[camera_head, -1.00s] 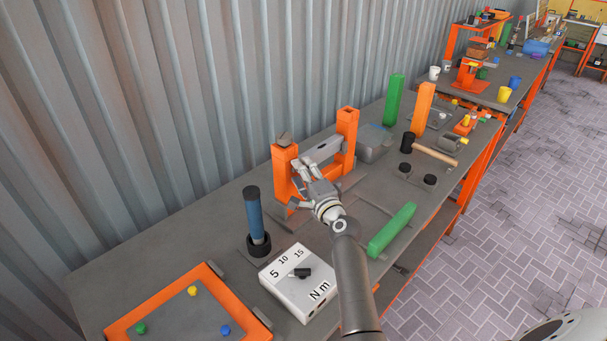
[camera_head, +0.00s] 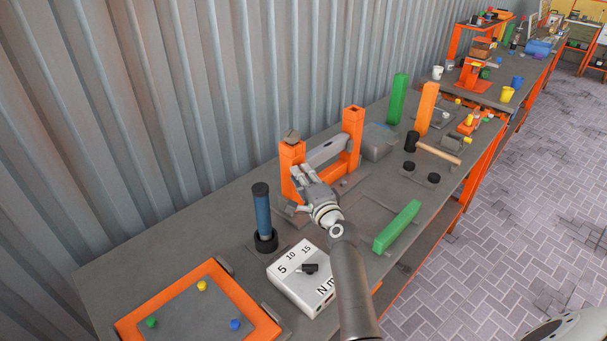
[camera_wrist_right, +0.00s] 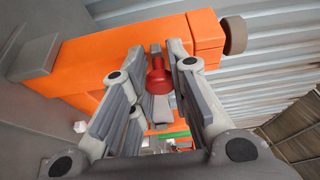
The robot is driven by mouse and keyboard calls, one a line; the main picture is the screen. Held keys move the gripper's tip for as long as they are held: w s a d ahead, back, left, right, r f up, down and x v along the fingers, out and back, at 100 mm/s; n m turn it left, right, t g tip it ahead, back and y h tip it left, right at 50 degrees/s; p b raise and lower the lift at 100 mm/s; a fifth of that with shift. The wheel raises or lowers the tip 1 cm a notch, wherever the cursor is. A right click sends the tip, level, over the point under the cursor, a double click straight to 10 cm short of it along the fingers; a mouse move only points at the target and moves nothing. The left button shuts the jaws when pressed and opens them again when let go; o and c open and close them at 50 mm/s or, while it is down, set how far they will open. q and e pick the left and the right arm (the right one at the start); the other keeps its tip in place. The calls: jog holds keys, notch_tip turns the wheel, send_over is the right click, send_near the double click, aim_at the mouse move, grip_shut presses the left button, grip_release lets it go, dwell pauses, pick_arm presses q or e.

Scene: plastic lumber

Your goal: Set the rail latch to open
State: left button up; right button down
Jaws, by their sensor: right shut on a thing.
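The orange rail fixture stands on the bench in the head view, with a left post (camera_head: 290,160), a right post (camera_head: 353,135) and a grey bar (camera_head: 328,153) between them. My right gripper (camera_head: 299,180) is at the front of the left post. In the right wrist view, a red knob (camera_wrist_right: 158,80) sits between the two fingers of my right gripper (camera_wrist_right: 158,58), which is shut on it. The orange post (camera_wrist_right: 120,50) runs behind the fingers. In the head view my fingers hide the knob, and the latch's setting cannot be told. My left gripper is not in view.
A blue-handled tool (camera_head: 262,215) stands upright left of my right arm. A white torque box (camera_head: 300,285) and an orange-rimmed tray (camera_head: 135,320) lie nearer. A green bar (camera_head: 398,226) and a mallet (camera_head: 436,153) lie to the right. The corrugated wall is behind.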

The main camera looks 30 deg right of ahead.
jog(key=shift+a+f, duration=0.15)
jog(key=c, duration=1.7)
grip_release()
jog(key=shift+o, duration=1.2)
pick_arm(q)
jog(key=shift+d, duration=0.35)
pick_arm(e)
jog(key=shift+o, duration=0.8)
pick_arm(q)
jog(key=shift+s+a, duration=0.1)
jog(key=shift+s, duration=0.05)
pick_arm(e)
jog(key=shift+s, duration=0.1)
jog(key=s, duration=1.1)
jog(key=shift+s+a, duration=0.4)
